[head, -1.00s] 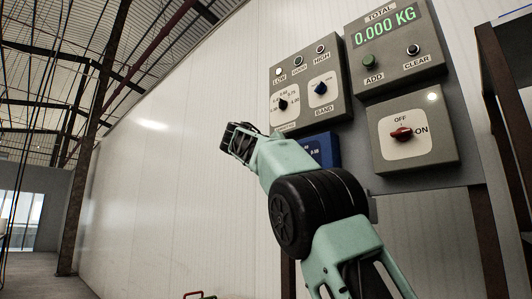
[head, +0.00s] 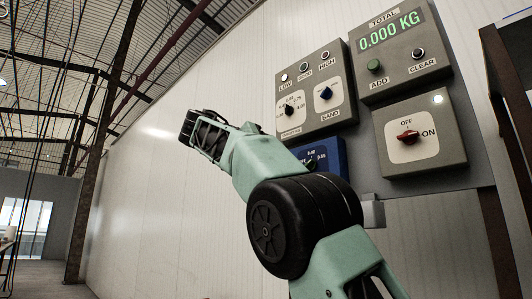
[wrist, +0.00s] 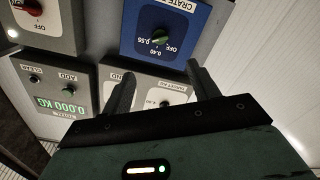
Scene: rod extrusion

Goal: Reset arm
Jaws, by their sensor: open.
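My arm rises from the lower right in the head view, and my gripper (head: 190,126) is at its upper left end, in front of the white wall. In the wrist view my gripper (wrist: 160,85) shows two dark fingers spread apart with nothing held between them. The gripper is apart from the panels in the head view. My arm partly hides the blue box (head: 330,150).
The grey panel with dials (head: 315,118), the total display box reading 0.000 KG (head: 390,38) and the ON/OFF switch box (head: 450,155) hang on the wall. A dark post (head: 510,90) stands at the right. The space left of my gripper is open along the white wall (head: 130,210).

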